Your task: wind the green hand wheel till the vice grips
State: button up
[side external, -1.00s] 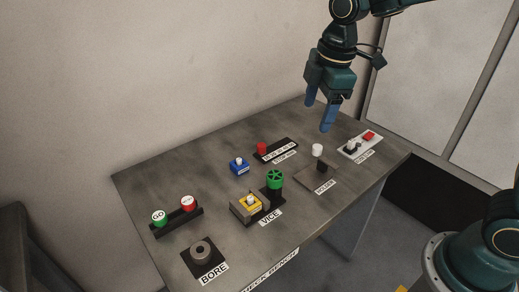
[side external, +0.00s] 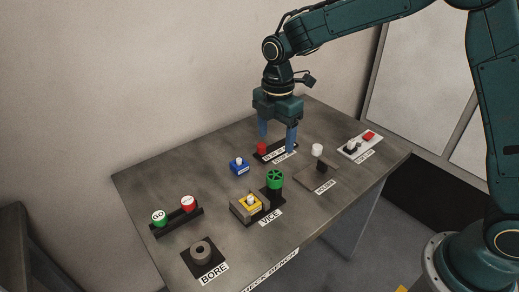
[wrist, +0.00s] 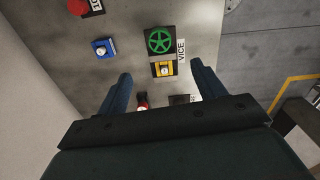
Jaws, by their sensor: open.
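The green hand wheel (side external: 275,179) stands on a black mount at one end of the vice (side external: 240,213), which has a "VICE" label beside it. A yellow block with a light knob on top (side external: 250,203) sits in the vice. My gripper (side external: 277,143) is open and empty, pointing down above the bench, clear of the wheel. In the wrist view, the spoked wheel (wrist: 159,40) lies just beyond my fingertips (wrist: 160,70), and the yellow block (wrist: 163,69) appears between them. I cannot tell whether the vice jaws touch the block.
A blue block (side external: 239,166) and a red button (side external: 261,148) stand near the wheel. GO and red buttons (side external: 188,203) and the BORE fixture (side external: 201,252) are at left. A holder plate (side external: 316,178) and a grey switch panel (side external: 360,145) are at right.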

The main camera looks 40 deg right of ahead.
aim_at(274, 175)
jog(key=shift+f, duration=6.8)
jog(key=c, duration=1.1)
jog(key=shift+m, duration=1.9)
jog(key=o, duration=1.1)
jog(key=shift+o, duration=0.4)
